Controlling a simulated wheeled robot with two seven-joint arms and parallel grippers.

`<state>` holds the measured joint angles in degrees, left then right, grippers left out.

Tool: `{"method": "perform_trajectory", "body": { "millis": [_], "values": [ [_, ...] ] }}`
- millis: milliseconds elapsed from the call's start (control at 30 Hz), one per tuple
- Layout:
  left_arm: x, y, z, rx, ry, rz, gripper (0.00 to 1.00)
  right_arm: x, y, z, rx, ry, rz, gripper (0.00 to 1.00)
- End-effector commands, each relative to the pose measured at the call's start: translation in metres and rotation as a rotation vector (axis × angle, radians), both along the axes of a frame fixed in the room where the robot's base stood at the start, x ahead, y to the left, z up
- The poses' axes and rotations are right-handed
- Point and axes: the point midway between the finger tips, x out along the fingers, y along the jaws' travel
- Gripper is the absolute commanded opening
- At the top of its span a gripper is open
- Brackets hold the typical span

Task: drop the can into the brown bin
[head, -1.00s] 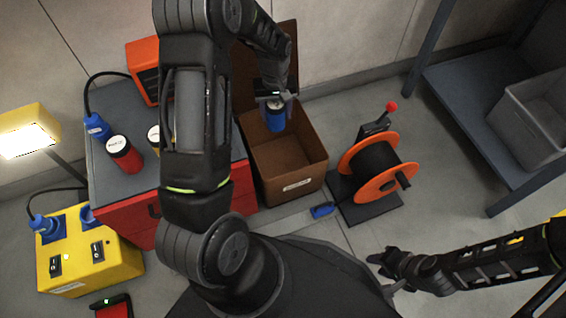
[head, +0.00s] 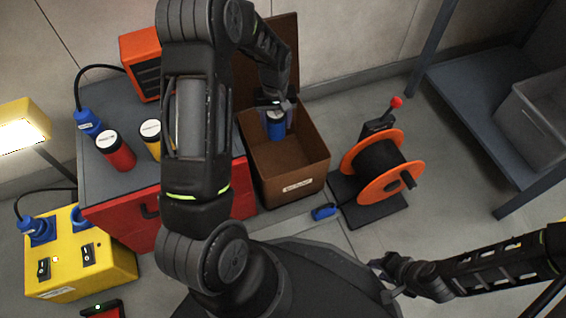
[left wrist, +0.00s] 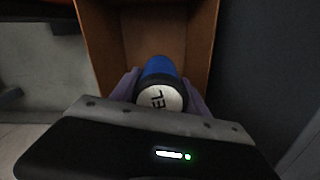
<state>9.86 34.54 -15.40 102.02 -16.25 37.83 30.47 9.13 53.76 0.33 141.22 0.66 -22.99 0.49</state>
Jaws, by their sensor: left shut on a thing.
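A blue can (head: 276,127) with a white top is held by my left gripper (head: 276,108) in the head view. The can is over the open brown bin (head: 297,188), near its back part; how far down it is I cannot tell exactly. In the left wrist view the can (left wrist: 158,72) sits between the two fingers of the left gripper (left wrist: 158,92), with the bin's brown walls (left wrist: 201,42) around it. The bin's lid stands open at the back. My right gripper (head: 382,268) is at the lower right, low and apart from the bin; its fingers are too small to read.
A red cabinet with a grey top (head: 105,190) stands left of the bin, carrying a red can (head: 116,151) and a yellow can (head: 150,138). An orange cable reel (head: 385,170) stands to the right. A grey shelf with a crate (head: 532,125) is at far right.

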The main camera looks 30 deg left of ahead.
Motion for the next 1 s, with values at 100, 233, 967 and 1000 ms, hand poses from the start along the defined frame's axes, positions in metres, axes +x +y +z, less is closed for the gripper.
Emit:
{"method": "perform_trajectory", "body": {
  "millis": [100,233,967,1000],
  "values": [
    [0.001,0.0,0.0,0.0,-0.001,0.0,0.0,0.0,0.0,0.0,0.0,-0.001,0.0,0.34],
    [0.001,0.0,0.0,0.0,-0.001,0.0,0.0,0.0,0.0,0.0,0.0,-0.001,0.0,0.34],
    [0.0,0.0,0.009,0.0,0.0,0.0,0.79,0.0,0.0,0.005,0.0,0.001,0.0,0.34],
    [0.0,0.0,0.013,0.0,0.0,0.0,0.79,0.0,0.0,0.007,0.0,0.001,0.0,0.34]
  ]
}}
